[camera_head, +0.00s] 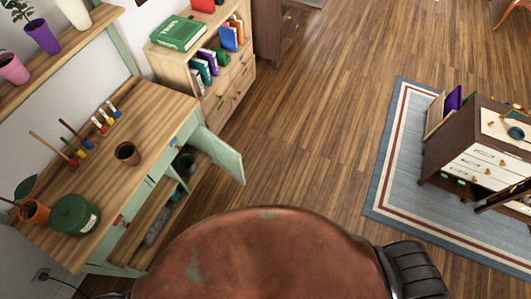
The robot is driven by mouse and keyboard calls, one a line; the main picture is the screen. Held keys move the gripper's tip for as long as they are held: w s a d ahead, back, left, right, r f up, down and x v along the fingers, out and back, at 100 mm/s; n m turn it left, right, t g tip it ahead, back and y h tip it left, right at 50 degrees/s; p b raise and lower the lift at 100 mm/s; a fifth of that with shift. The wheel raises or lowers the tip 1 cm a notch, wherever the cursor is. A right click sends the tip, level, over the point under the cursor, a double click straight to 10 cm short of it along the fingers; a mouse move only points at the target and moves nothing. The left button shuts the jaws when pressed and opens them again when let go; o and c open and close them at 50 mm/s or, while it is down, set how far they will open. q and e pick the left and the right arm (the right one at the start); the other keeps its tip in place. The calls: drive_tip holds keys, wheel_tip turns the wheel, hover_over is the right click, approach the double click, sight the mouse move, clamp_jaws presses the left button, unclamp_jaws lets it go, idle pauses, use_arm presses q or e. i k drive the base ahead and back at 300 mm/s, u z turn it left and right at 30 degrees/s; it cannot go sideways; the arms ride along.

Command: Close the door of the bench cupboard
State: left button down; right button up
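The bench (112,185) stands along the left wall, with a wooden top and a pale green frame. Its pale green cupboard door (221,155) stands open at the far right end and sticks out over the floor. Behind the door, dark pots or jars (184,163) show inside the cupboard. The bench's front also has a pale green drawer front with a red tag. Neither of my grippers shows in the head view, so their state and their place relative to the door are hidden.
A wooden bookcase (215,75) stands beyond the bench. Wooden floor (310,130) lies clear right of the door. A rug (385,160) and drawer cabinet (475,165) are farther right.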

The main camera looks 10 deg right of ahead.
sight(228, 158)
drive_tip(key=z, duration=2.8)
drive_tip(key=i, duration=3.25)
drive_tip(key=u, duration=4.6)
drive_tip(key=i, duration=1)
drive_tip(key=u, duration=0.05)
